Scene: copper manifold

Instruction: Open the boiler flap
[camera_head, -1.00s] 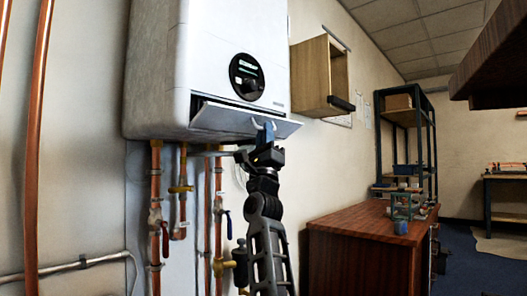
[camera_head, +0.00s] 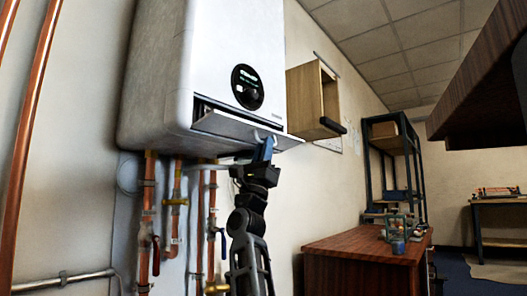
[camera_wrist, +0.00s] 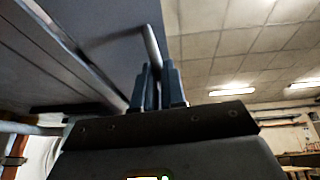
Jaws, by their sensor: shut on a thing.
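The white boiler (camera_head: 232,70) hangs on the wall, with a round black display (camera_head: 247,87) on its front. Its flap (camera_head: 235,124) at the lower front is tilted outward at the top, with a dark gap above it. My gripper (camera_head: 264,148) is below the flap's right part, its blue fingers shut on the flap's light handle (camera_head: 268,137). In the wrist view, the fingers (camera_wrist: 158,88) close around the bar handle (camera_wrist: 151,45), with the underside of the flap (camera_wrist: 105,50) above. The inside behind the flap is mostly hidden.
Copper pipes with valves (camera_head: 155,240) run below the boiler, left of my arm. An open wooden wall box (camera_head: 305,98) is to the right. A wooden cabinet (camera_head: 365,250) stands lower right, and a dark wooden overhang (camera_head: 485,75) juts in upper right.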

